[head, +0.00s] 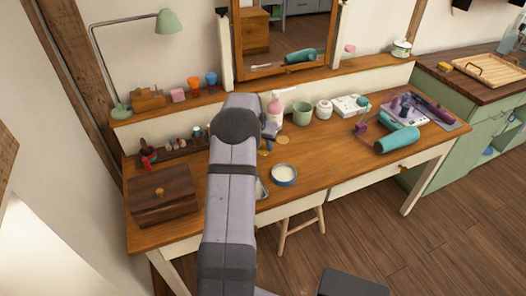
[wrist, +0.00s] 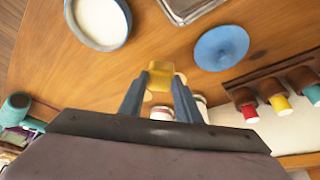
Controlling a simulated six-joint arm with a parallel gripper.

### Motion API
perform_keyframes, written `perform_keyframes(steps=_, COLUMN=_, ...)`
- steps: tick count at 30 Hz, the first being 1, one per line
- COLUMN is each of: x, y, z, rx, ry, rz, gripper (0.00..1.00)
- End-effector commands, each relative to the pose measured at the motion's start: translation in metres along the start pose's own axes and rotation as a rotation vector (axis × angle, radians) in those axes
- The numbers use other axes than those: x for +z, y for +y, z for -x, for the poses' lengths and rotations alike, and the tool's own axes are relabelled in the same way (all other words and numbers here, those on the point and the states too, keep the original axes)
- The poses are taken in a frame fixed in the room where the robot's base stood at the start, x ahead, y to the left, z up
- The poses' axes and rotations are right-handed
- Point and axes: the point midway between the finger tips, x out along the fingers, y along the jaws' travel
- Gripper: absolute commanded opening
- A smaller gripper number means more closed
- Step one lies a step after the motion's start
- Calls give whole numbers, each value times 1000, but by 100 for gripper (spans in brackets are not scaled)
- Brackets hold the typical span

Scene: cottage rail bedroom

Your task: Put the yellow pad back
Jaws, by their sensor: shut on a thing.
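My gripper (wrist: 160,75) is shut on the yellow pad (wrist: 161,69), which shows between and just beyond the fingertips in the wrist view. The pad is over the wooden dressing table (wrist: 178,37); I cannot tell whether it touches the top. In the head view my arm hides most of the gripper. A round blue tin with white contents (head: 284,174) stands on the table near its front; it also shows in the wrist view (wrist: 100,20). A blue disc (wrist: 221,47) and part of a metal tray (wrist: 190,8) lie nearby.
A rack of small bottles (wrist: 264,100) runs along the back. A brown wooden box (head: 162,194) stands at the left. The table is clear right of the tin.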

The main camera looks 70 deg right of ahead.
Motion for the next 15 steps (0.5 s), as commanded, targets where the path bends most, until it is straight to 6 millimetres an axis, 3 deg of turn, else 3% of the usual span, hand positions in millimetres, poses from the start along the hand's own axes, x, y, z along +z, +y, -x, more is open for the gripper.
perform_keyframes(steps=9, x=14, y=0, z=-30, rx=1, ry=-4, rz=1, gripper=12)
perform_keyframes(steps=15, x=15, y=0, z=-33, rx=0, ry=-1, rz=0, gripper=12)
